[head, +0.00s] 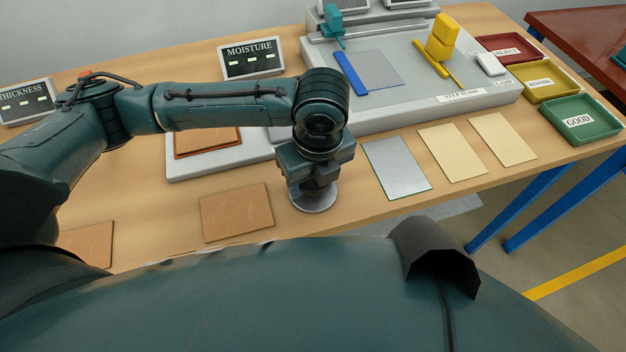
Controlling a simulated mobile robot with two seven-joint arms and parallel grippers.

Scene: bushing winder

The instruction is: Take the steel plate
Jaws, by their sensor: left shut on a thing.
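The steel plate (397,168), a flat grey rectangle, lies on the wooden table right of my left gripper. It is apart from the gripper, and nothing lies on it. My left gripper (312,190) points down over the table and is shut on a round grey metal piece (315,204) with a wide flat base. I cannot tell whether that base touches the table. The fingertips are mostly hidden by the gripper body. My right gripper is not in view.
Two cream sheets (452,152) (502,139) lie right of the plate. A brown board (237,212) lies left of the gripper. Behind is a grey cutting station (440,95). Red (505,49), yellow (545,80) and green trays (580,118) stand at the right edge.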

